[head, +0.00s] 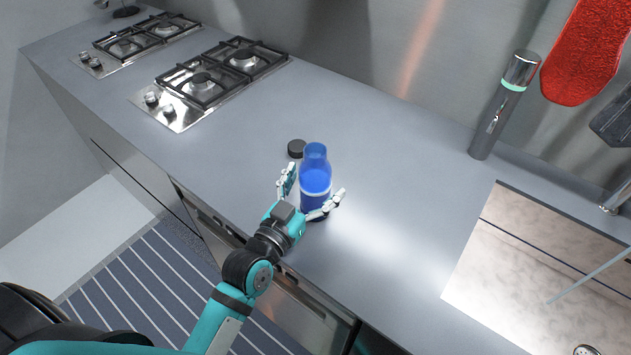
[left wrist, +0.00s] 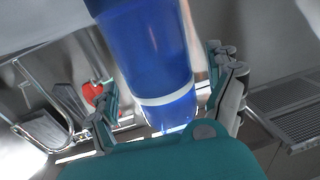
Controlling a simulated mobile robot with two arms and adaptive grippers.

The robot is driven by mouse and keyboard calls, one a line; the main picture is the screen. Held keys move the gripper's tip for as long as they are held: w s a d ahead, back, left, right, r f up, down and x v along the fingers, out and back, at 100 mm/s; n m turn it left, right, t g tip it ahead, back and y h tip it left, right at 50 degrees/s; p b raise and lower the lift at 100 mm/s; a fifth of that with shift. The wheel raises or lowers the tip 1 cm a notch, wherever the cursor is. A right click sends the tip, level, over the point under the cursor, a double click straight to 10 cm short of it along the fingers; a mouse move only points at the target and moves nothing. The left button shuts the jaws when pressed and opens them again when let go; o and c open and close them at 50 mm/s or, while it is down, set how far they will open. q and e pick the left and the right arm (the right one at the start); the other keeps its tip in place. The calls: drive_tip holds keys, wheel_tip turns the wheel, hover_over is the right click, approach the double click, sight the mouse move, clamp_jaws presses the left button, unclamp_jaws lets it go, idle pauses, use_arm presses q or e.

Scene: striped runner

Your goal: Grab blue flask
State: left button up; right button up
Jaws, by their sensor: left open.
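The blue flask (head: 315,180) stands upright on the grey counter in the head view, with a pale band around its lower part. My left gripper (head: 314,192) is open, with one finger on each side of the flask. In the left wrist view the flask (left wrist: 150,55) fills the space between the two fingers of the gripper (left wrist: 170,95). I cannot tell whether either finger touches it. The flask's base is partly hidden by the gripper in the head view. My right gripper does not show.
A small dark round lid (head: 296,148) lies just behind the flask. Two gas hobs (head: 212,82) (head: 135,42) are at the left. A grey cylinder (head: 503,105) stands at the back wall, and a sink (head: 540,255) is at the right. The counter right of the flask is clear.

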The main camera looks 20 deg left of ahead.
use_arm(q)
drive_tip(key=shift+w+d, duration=0.1)
drive_tip(key=shift+w, duration=0.35)
drive_tip(key=shift+s, duration=0.1)
drive_tip(key=shift+c, duration=0.4)
drive_tip(key=shift+c, duration=1)
drive_tip(key=c, duration=1.1)
drive_tip(key=shift+c, duration=0.3)
drive_tip(key=shift+r, duration=0.15)
